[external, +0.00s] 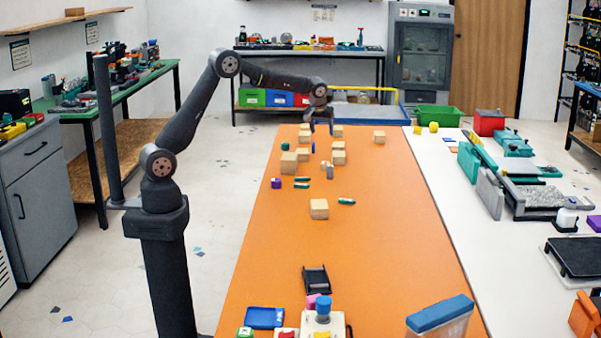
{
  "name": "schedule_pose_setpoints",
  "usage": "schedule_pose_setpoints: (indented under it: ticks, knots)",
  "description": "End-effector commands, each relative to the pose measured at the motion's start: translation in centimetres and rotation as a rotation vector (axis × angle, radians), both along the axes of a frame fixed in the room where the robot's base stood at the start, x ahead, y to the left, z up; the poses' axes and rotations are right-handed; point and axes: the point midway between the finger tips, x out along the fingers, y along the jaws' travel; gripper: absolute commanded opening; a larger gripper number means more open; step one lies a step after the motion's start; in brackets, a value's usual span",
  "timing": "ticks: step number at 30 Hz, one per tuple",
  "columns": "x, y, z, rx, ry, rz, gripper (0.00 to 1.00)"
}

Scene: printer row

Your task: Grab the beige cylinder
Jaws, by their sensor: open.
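Several beige pieces stand on the orange table in the external view. They include a taller one (289,163) at the left of the group, one (319,209) nearer the camera and one (379,138) at the right. Most look like blocks; at this size I cannot tell which, if any, is the beige cylinder. My gripper (320,128) points down over the far part of the table, among the farther beige pieces. Its jaws are open, and I see nothing between them. How high its fingertips are above the table is unclear.
Small green cylinders (346,201), a purple piece (276,183) and a grey upright piece (329,172) lie around the beige pieces. A black holder (316,280) and a blue-lidded container (440,314) are near the camera. The middle of the orange table (370,250) is clear.

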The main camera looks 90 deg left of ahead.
Motion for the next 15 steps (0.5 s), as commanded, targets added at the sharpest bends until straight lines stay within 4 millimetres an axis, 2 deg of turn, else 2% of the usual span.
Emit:
schedule_pose_setpoints:
  ticks: [3, 8, 15]
  knots:
    - [-0.9, 0.9, -1.2, 0.005, -0.004, -0.103, 0.65]
    - [-1.3, 1.6, -2.4, 0.013, -0.006, -0.169, 0.65]
    - [-0.5, 3.1, -6.7, 0.011, -0.003, -0.171, 0.65]
